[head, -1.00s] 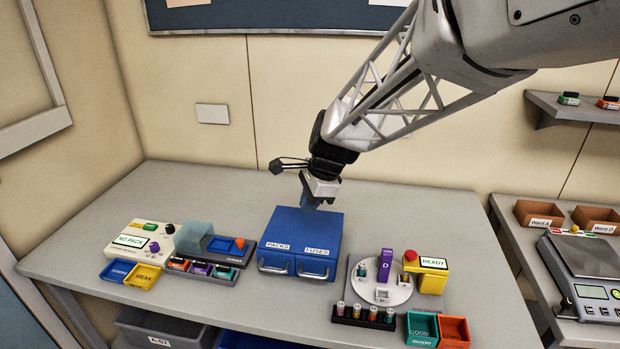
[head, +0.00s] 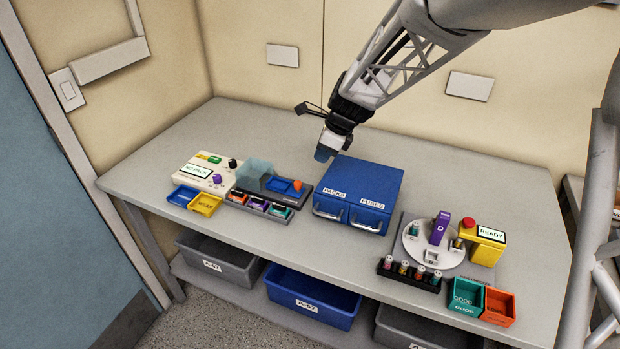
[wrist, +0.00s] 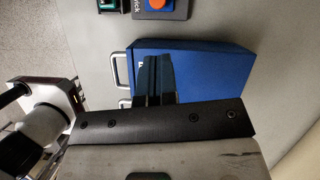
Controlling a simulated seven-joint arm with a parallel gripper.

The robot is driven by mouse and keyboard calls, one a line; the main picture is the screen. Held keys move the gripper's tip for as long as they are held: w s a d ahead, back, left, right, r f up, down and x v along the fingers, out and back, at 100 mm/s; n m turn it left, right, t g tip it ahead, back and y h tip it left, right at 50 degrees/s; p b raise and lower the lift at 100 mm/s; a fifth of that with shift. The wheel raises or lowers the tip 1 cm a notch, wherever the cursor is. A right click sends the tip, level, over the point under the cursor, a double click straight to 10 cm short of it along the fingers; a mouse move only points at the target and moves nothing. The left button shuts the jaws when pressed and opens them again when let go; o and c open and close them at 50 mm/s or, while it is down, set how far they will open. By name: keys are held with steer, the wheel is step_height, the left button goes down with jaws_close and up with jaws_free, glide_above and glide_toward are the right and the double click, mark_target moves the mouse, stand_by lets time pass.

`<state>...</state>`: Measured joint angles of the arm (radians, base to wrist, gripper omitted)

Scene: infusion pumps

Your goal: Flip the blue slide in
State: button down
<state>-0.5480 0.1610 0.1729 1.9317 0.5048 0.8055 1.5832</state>
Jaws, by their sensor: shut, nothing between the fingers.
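A blue slide (head: 283,185) lies in the dark grey charger unit on the left half of the table, beside an orange knob (head: 297,185). Part of that unit shows at the top of the wrist view, with the orange knob (wrist: 157,4) and a bit of blue. My gripper (head: 323,154) is shut and empty. It hangs near the back left of the blue drawer box, to the right of and behind the slide and apart from it. In the wrist view its dark fingers (wrist: 155,80) are together, in front of the box.
The blue drawer box (head: 365,180), labelled PACKS and FUSES, stands right of the charger. A translucent blue cover (head: 255,172) stands at the charger's left end. A tester (head: 207,172) reading NO PACK is further left. The table behind them is clear.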

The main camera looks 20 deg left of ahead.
steer(key=shift+f, duration=0.15)
steer(key=shift+x, duration=4.85)
glide_above(276, 184)
steer(key=d, duration=0.2)
steer(key=shift+w+d, duration=0.1)
steer(key=shift+w, duration=0.1)
steer(key=v, duration=1)
